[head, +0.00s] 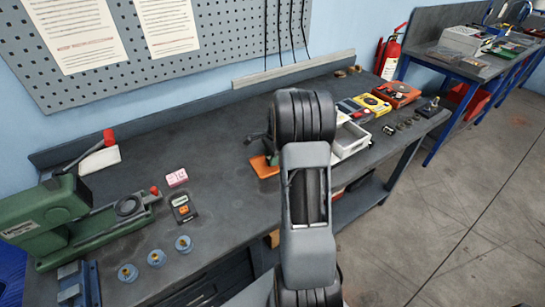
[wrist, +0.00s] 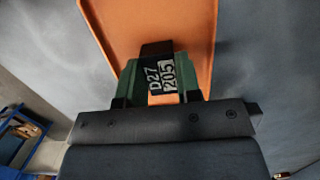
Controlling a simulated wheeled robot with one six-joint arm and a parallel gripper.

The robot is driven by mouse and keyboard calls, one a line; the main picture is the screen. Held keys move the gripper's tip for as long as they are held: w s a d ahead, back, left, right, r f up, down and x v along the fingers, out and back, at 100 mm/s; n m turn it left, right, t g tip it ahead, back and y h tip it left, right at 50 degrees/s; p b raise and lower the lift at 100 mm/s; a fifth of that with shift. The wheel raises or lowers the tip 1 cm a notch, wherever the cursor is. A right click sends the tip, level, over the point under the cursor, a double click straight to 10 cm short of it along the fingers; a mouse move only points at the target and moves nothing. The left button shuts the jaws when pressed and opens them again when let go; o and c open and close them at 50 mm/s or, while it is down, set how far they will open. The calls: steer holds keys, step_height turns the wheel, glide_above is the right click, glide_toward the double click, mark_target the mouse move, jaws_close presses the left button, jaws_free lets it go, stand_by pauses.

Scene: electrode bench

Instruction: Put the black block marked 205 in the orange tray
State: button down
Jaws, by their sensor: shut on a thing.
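My gripper (wrist: 156,100) is shut on a block (wrist: 128,82), seen in the wrist view. My gripper is mostly hidden behind my arm there.
A green machine (head: 60,215), a small black meter (head: 183,208) and blue round pieces (head: 156,258) are at left.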

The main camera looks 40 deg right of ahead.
steer(key=shift+f, duration=0.15)
steer(key=c, duration=0.8)
jaws_free()
steer(key=shift+r, duration=0.45)
step_height(320, 180, up, 10)
steer(key=d+r, duration=0.1)
steer(key=d, duration=0.1)
steer(key=s+a+r+n, duration=0.1)
steer(key=a+r+n, duration=0.2)
steer(key=a, duration=0.3)
steer(key=s+a+f+n+t+h, duration=0.1)
steer(key=s+a+n+t, duration=0.2)
steer(key=s+a+n, duration=1.2)
steer(key=a+n, duration=0.2)
steer(key=a, duration=0.1)
steer(key=shift+s+a+h, duration=0.3)
steer(key=shift+a+h, duration=0.1)
steer(key=shift+f, duration=0.1)
